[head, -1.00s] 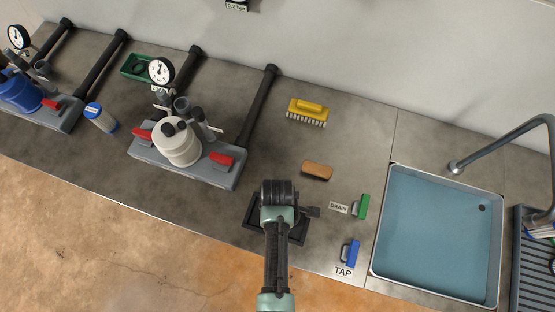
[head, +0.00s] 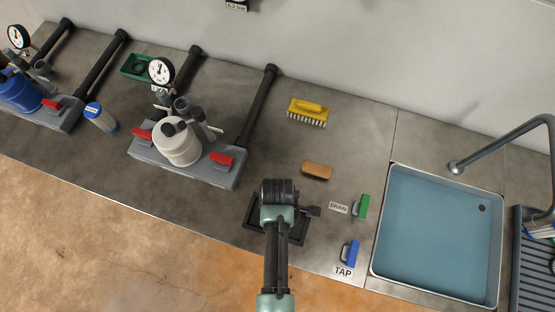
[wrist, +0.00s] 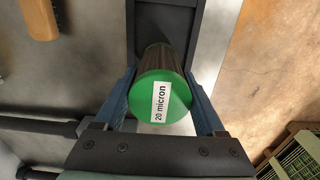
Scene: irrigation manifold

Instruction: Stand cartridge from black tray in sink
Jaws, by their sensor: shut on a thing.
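The cartridge (wrist: 160,92) is a dark cylinder with a green end cap and a white label reading "20 micron". In the wrist view my gripper (wrist: 163,100) has a blue finger on each side of it and is shut on it. The black tray (head: 251,215) lies under my gripper on the counter, partly hidden by my arm; it also shows in the wrist view (wrist: 147,17). I cannot tell whether the cartridge still touches the tray. The sink (head: 435,235), a blue-grey basin, is at the right of the head view. In the head view my arm hides the cartridge.
A faucet (head: 500,140) arches at the sink's back right. A filter housing (head: 177,145) stands left.

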